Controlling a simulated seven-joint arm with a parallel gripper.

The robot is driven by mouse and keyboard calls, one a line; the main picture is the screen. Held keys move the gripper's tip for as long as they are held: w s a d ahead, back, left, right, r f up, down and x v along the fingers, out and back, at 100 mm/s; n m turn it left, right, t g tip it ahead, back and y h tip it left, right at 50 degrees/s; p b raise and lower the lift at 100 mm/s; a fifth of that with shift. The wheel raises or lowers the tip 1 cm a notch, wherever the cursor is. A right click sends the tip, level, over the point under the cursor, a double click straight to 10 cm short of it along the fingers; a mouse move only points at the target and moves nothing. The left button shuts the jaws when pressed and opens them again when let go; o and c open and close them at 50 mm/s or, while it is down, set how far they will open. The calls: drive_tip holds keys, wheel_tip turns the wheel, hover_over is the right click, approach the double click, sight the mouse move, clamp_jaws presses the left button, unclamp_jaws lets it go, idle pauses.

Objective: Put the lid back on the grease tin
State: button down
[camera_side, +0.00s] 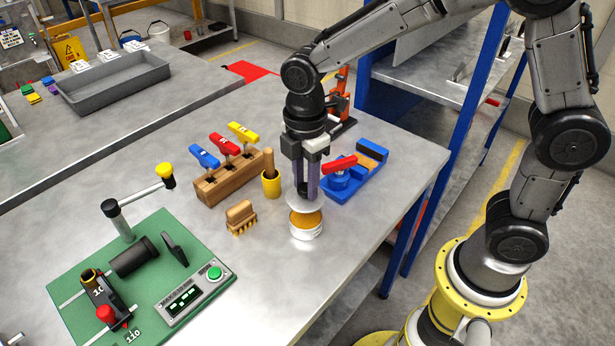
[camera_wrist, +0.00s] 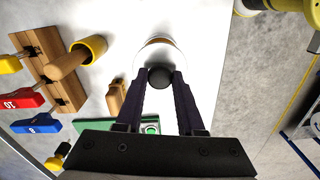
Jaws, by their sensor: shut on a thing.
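The grease tin (camera_side: 306,232) stands upright on the bench, a short white can with amber grease showing at its open top. Its lid (camera_side: 294,205) is a pale round disc held above the tin, tilted or level I cannot tell. My gripper (camera_side: 304,190) points down and is shut on the lid's dark knob. In the wrist view, the knob (camera_wrist: 160,78) sits between the fingertips and the lid (camera_wrist: 176,60) hides most of the tin. Only a thin amber and white edge of the tin (camera_wrist: 158,41) shows beyond the lid.
A yellow cup (camera_side: 272,185) with a wooden handle and a wooden brush (camera_side: 240,216) stand left of the tin. A wooden block (camera_side: 228,178) holds coloured-handled tools. A green board (camera_side: 140,285) fills the front left.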

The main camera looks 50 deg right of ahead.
sight(306, 201)
drive_tip(key=shift+f, duration=2.5)
drive_tip(key=shift+f, duration=0.2)
unclamp_jaws()
idle(0.7)
drive_tip(key=shift+r, duration=0.1)
drive_tip(key=shift+r, duration=3.45)
clamp_jaws()
